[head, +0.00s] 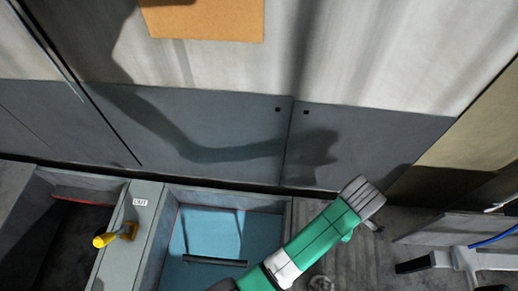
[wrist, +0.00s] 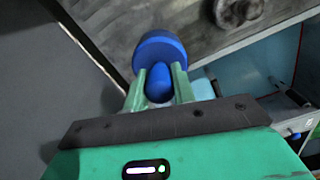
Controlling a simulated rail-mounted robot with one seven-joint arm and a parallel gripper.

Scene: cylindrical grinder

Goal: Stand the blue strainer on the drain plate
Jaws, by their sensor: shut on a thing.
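My gripper (wrist: 160,74) is shut on the blue strainer (wrist: 160,48) in the wrist view. The green fingers sit on either side of its rounded blue knob, with the wider blue disc just beyond the fingertips. A mottled grey surface (wrist: 195,22) lies behind the strainer, with a dark round fitting (wrist: 236,10) on it. I cannot tell whether the strainer touches that surface. In the head view my green arm reaches up and right over a ribbed grey area (head: 350,262); the strainer cannot be made out there. I cannot surely identify the drain plate.
A tank with a light blue interior (head: 210,228) lies left of my arm, with a dark bar (head: 215,261) across it. A yellow-handled tool (head: 115,235) rests on the grey ledge (head: 145,225). Grey cabinet panels (head: 230,140) stand behind. A bracket with a blue line (head: 492,240) is at right.

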